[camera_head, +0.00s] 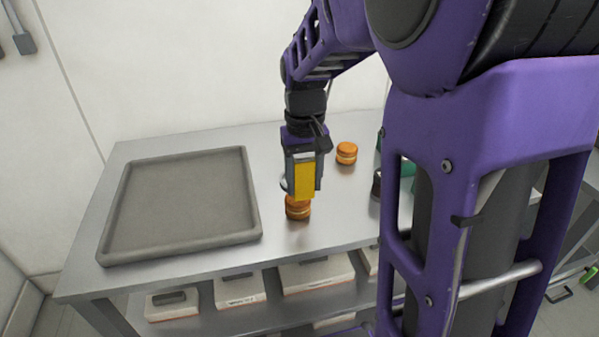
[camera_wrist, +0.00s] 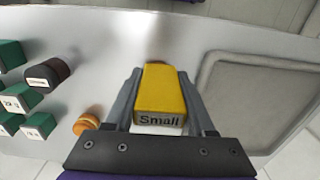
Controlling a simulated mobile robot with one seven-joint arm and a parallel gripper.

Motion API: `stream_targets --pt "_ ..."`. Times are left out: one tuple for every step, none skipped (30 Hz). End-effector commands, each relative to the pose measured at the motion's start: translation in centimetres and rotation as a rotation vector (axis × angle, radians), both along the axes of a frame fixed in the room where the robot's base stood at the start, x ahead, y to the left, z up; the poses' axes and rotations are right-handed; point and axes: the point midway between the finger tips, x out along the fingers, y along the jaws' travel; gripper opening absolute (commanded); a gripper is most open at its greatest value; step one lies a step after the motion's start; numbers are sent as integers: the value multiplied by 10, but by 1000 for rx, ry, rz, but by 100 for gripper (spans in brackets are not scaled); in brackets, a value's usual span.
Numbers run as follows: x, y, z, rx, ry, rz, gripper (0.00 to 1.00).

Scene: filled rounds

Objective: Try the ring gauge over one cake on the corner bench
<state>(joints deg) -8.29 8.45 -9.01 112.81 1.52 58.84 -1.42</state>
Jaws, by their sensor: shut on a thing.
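My gripper (camera_head: 303,180) is shut on a yellow block marked "Small" (camera_wrist: 160,94), apparently the ring gauge's handle. The yellow block also shows in the head view (camera_head: 304,182). A curved metal edge, likely the ring (camera_head: 284,184), shows at its left. An orange-brown filled cake (camera_head: 297,209) stands on the steel bench (camera_head: 330,222) directly below the gripper, its top partly covered. Whether the ring touches or surrounds it I cannot tell. A second cake (camera_head: 346,153) stands further back to the right, and shows at left in the wrist view (camera_wrist: 87,124).
A grey tray (camera_head: 182,205) fills the bench's left part and looks empty. Several green labelled blocks (camera_wrist: 15,98) and a dark labelled cylinder (camera_wrist: 48,75) stand on the other side. Labelled boxes (camera_head: 318,272) sit on the shelf below. Walls close off the back and left.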

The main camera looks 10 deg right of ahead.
Motion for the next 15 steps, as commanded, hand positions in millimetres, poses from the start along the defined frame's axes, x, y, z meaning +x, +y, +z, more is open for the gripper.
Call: stream_targets --pt "0 0 -7 0 0 0 0" --pt "0 0 -9 0 0 0 0" --pt "0 0 -12 0 0 0 0" --pt "0 0 -14 0 0 0 0" --pt "0 0 -16 0 0 0 0" --pt "0 0 -19 0 1 0 0" --pt "0 0 -21 0 1 0 0" --pt "0 0 -23 0 1 0 0" --pt "0 0 -26 0 1 0 0" --pt "0 0 -28 0 1 0 0" --pt "0 0 -30 0 1 0 0" --pt "0 0 -30 0 0 0 0" --pt "0 0 -27 0 0 0 0" --pt "0 0 -27 0 0 0 0" --pt "0 0 -27 0 0 0 0"
